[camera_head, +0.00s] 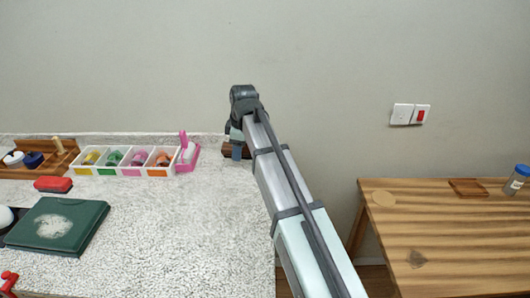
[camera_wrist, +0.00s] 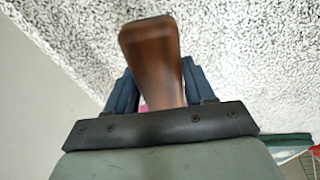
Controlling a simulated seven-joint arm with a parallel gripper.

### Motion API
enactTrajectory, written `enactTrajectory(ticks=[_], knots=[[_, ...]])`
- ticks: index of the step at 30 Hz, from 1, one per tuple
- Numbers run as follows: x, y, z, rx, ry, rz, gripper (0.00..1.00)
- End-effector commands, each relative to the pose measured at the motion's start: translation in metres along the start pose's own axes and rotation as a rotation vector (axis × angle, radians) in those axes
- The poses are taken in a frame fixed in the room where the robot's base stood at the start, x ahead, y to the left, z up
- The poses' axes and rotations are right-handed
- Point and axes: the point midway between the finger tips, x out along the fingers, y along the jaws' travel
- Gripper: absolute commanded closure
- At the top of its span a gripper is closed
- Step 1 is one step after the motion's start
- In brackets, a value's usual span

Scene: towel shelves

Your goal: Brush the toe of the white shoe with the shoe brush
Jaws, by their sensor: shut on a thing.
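My gripper (camera_wrist: 155,95) is shut on a brown wooden handle (camera_wrist: 152,55) in the wrist view, which looks like the shoe brush's. Its bristles cannot be made out. In the head view my gripper (camera_head: 237,152) is at the far end of the speckled counter, with a brown piece of the brush (camera_head: 228,149) beside it, partly hidden by the gripper. No white shoe is clearly seen. A rounded white thing (camera_head: 5,217) is cut off by the left edge of the head view; I cannot tell whether it is the shoe.
The speckled counter (camera_head: 190,235) is clear in the middle and front. A pink holder (camera_head: 187,164) and a tray of coloured compartments (camera_head: 125,172) stand left of my gripper. A wooden table (camera_head: 450,240) stands right.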

Motion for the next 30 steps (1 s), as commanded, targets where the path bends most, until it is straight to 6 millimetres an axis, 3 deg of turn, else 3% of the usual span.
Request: enactTrajectory(ticks=[1, 3, 17, 30], knots=[[-0.004, -0.002, -0.023, -0.030, 0.005, -0.003, 0.71], [-0.010, -0.008, -0.048, -0.066, 0.011, -0.008, 0.71], [-0.004, -0.050, -0.229, -0.482, 0.069, -0.074, 0.71], [0.001, -0.122, -0.389, -0.893, 0.128, -0.135, 0.71]])
